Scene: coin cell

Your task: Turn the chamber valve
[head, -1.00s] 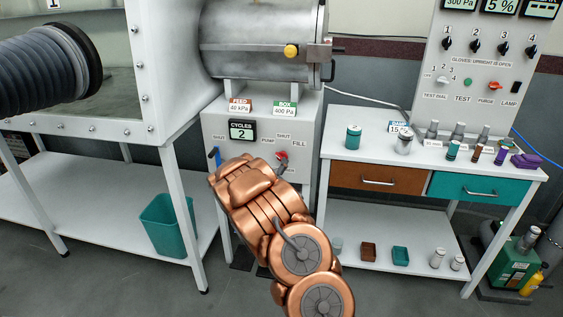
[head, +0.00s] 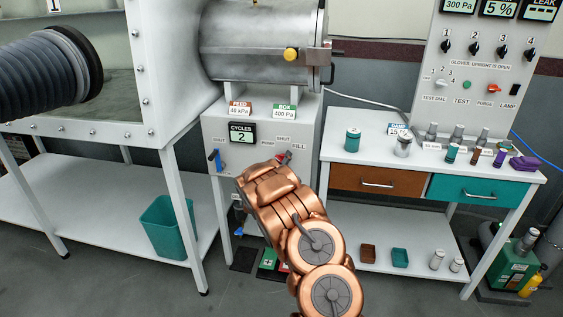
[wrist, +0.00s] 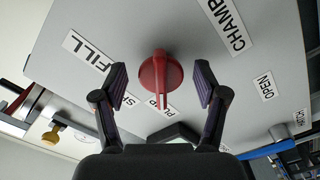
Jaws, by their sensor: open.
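The chamber valve is a red knob (wrist: 160,75) with a raised ridge, on a grey panel lettered CHAMBER, FILL and, partly covered, SHUT and PUMP. Its ridge runs up and down in the wrist view. My gripper (wrist: 161,84) is open, with one dark finger on each side of the knob and a gap on both sides. I cannot tell how deep the fingers reach around it. In the head view, a bit of the red knob (head: 286,156) shows beyond my copper arm, which hides most of the gripper.
A blue handle (head: 216,158) sits left on the same cabinet, below the CYCLES display (head: 242,134). A steel chamber (head: 262,40) is above. A white bench (head: 345,158) with jars and drawers stands right. A teal bin (head: 165,228) is at the left.

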